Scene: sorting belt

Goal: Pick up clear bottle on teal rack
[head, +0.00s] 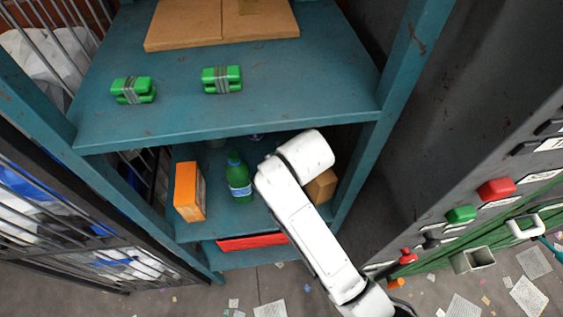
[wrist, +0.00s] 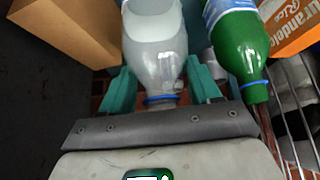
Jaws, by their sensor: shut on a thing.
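The clear bottle (wrist: 155,35) is in the wrist view, a see-through grey bottle with a pale label and a blue ring at its neck. My gripper (wrist: 163,88) has its teal fingers on both sides of the bottle's neck and shoulder and is shut on it. In the head view my white arm reaches into the lower shelf of the teal rack (head: 225,118) and hides my gripper and most or all of the clear bottle. I cannot tell whether the bottle still touches the shelf.
A green bottle (head: 238,177) stands close beside, near an orange carton (head: 189,191). A brown box (head: 322,186) is on the other side. The upper shelf holds two green packs (head: 222,79) and flat cardboard (head: 222,22). A button panel (head: 497,190) is at right.

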